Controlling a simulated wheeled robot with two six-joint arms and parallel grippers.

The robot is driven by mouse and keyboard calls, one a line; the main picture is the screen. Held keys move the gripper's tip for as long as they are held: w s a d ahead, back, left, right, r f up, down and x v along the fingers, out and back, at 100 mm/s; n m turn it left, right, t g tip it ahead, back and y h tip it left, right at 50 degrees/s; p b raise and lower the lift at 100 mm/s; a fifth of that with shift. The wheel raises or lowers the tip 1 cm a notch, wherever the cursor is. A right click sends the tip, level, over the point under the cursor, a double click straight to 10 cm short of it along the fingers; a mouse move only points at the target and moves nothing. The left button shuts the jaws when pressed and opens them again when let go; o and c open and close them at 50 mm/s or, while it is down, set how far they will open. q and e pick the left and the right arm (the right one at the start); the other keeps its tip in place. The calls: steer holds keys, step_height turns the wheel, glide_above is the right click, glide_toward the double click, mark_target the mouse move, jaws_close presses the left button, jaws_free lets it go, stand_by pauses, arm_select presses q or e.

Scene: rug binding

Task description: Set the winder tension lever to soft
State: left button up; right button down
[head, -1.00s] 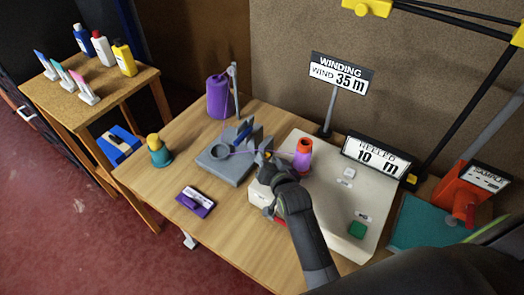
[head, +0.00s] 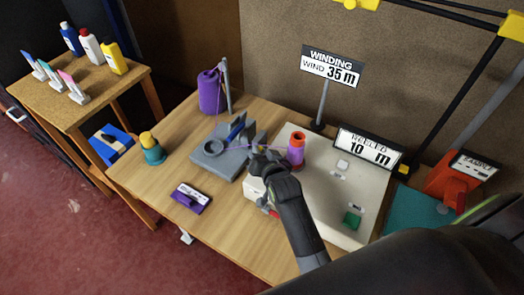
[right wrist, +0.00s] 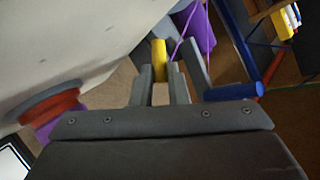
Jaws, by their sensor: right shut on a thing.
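The cream winder box (head: 318,205) stands on the table, with an orange and purple spool (head: 296,152) on its top. A grey tension unit (head: 212,165) with a blue part (head: 237,126) sits to its left. My right gripper (head: 258,158) is at the gap between them. In the right wrist view its fingers (right wrist: 160,92) are shut on a small yellow lever knob (right wrist: 159,60), seemingly the tension lever. In the head view the gripper hides that knob, and the lever's setting cannot be read. My left gripper is not in view.
A purple thread runs from the purple cone (head: 211,92) past the gripper to the spool.

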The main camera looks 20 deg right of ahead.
steer(key=shift+w+a+r+g+p, duration=0.25)
steer(key=shift+r+g+p, duration=0.3)
steer(key=shift+p, duration=0.4)
steer(key=shift+w+f+n+g+p, duration=0.15)
steer(key=shift+n+g+p, duration=0.1)
steer(key=shift+n+p, duration=0.25)
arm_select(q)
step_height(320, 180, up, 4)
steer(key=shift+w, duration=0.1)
arm_select(e)
steer(key=c, duration=1.4)
jaws_free()
steer(key=shift+w+f, duration=0.1)
